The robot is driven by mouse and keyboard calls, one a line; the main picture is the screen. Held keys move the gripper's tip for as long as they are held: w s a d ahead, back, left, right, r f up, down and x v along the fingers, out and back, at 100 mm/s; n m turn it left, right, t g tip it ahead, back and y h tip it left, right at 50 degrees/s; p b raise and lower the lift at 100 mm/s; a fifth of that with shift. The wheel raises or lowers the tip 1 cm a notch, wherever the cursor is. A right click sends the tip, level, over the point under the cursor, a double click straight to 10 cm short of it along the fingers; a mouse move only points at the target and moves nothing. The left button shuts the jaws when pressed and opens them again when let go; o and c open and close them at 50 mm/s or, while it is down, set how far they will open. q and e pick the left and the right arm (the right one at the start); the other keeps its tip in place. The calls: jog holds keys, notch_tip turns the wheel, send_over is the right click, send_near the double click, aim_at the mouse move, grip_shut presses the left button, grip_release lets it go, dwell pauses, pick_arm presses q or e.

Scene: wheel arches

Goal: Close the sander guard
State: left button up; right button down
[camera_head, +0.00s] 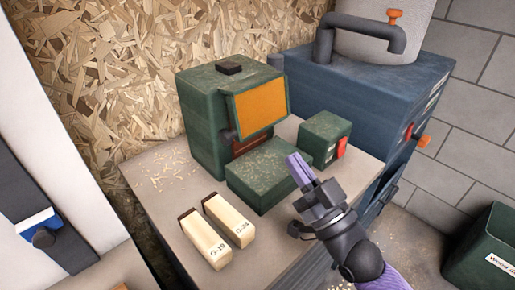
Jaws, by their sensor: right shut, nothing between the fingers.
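The green sander (203,127) stands on the workbench against the chipboard wall. Its guard (260,107), an orange panel in a green frame, is tilted out from the upper front, and a dark reddish opening shows below it. A low green block (268,176) sits in front of the sander. My right gripper (297,163) is shut and empty, with its purple fingers over the right end of the low block, below and to the right of the guard. Whether the fingers touch the block I cannot tell. My left gripper is not in view.
Two wooden blocks (228,220) labelled G-19 and G-24 lie at the front of the bench (165,205). A small green box with a red switch (341,147) is at right. A blue machine (372,85) stands behind it, and a green bin (490,250) at far right.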

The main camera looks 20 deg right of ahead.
pick_arm(q)
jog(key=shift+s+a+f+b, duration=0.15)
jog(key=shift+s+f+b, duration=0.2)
jog(key=shift+b, duration=0.35)
pick_arm(e)
jog(key=w+a+n+g+y, duration=0.1)
jog(key=w+a+n+g, duration=0.1)
jog(key=w+a+g, duration=0.2)
jog(key=w+a, duration=0.3)
jog(key=w, duration=0.3)
jog(key=shift+f+g+y, duration=0.15)
jog(key=shift+g+y, duration=0.15)
jog(key=shift+g, duration=0.1)
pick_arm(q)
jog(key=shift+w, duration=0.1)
